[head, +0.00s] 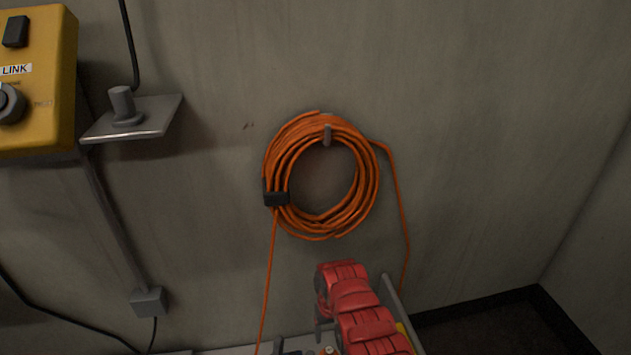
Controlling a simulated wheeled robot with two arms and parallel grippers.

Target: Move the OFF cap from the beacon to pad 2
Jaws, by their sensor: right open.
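No cap marked OFF, no beacon and no pad marked 2 can be made out in the head view. My left gripper is not in view.
A yellow box (50,95) labelled LINK is on the wall at left, beside a grey shelf plate (155,113) with a knob (122,105). A coiled orange cable (372,185) hangs mid-wall. A red segmented object (355,305) stands below, by a grey rail (397,308).

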